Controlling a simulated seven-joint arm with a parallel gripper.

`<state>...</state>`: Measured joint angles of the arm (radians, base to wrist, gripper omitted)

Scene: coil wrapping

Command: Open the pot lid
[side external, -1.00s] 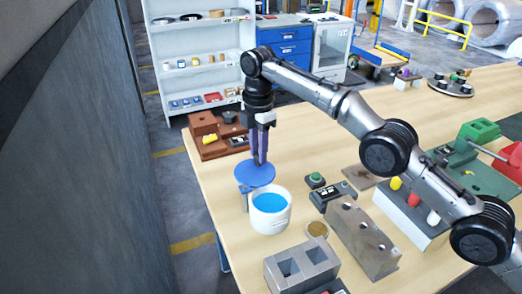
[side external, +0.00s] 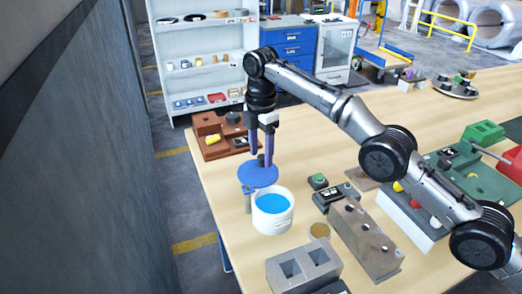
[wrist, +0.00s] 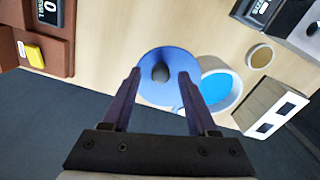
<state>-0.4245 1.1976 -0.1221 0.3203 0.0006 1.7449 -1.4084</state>
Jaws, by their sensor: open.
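The white pot (side external: 272,222) stands on the table with its top uncovered and blue showing inside. It also shows in the wrist view (wrist: 237,97). The round blue lid (side external: 256,178) is off to the pot's far left side, level, above a grey post (side external: 247,200). In the wrist view, the lid (wrist: 158,95) has a dark knob (wrist: 160,73) at its centre. My gripper (side external: 263,160) points down over the lid, its purple fingers spread. In the wrist view, the fingertips (wrist: 159,76) are on either side of the knob, with gaps.
A brown fixture (side external: 215,147) with a yellow piece is behind the lid. A grey block with square holes (side external: 305,268), a long drilled block (side external: 362,238) and a green-button box (side external: 322,190) stand near the pot. The table's left edge is close to the lid.

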